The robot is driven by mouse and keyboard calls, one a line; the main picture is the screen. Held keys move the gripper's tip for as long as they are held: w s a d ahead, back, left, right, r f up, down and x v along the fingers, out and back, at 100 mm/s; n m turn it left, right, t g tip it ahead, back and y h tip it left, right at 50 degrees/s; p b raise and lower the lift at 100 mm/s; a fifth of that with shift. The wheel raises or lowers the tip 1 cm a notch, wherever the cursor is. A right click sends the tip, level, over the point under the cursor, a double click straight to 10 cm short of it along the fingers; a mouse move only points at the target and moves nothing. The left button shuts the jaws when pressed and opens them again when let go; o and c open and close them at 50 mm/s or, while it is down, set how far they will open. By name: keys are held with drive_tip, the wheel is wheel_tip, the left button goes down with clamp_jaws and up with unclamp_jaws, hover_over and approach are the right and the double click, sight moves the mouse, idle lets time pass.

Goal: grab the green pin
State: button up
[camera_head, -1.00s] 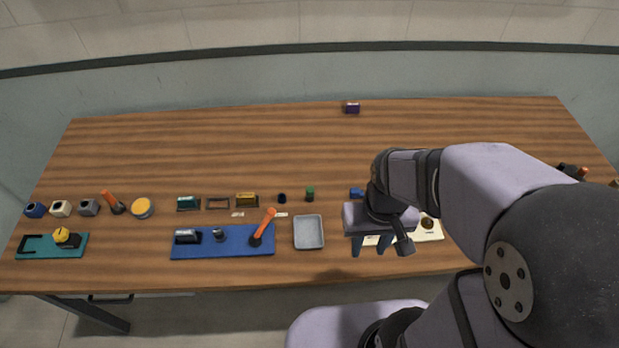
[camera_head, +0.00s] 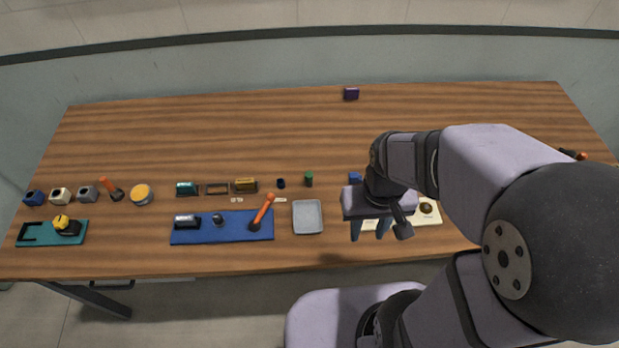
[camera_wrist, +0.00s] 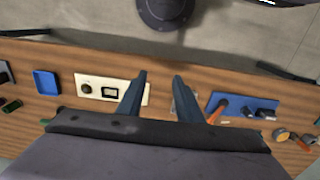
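The green pin (camera_head: 309,178) is a small dark green upright cylinder on the wooden table in the head view, just behind the grey tray (camera_head: 308,217). My gripper (camera_head: 370,230) is right of the tray and nearer the table's front edge, apart from the pin. In the wrist view my gripper (camera_wrist: 159,78) has its two fingers spread with nothing between them. I cannot make out the pin in the wrist view; my gripper's body covers much of the lower part.
A black cap-like piece (camera_head: 281,183) stands left of the pin. A blue mat (camera_head: 190,236) with an orange-handled tool (camera_head: 264,208) lies left of the tray. A cream board (camera_head: 430,218) lies partly under my gripper. The table's back middle is mostly clear.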

drive_tip(key=shift+o, duration=0.5)
drive_tip(key=shift+o, duration=0.8)
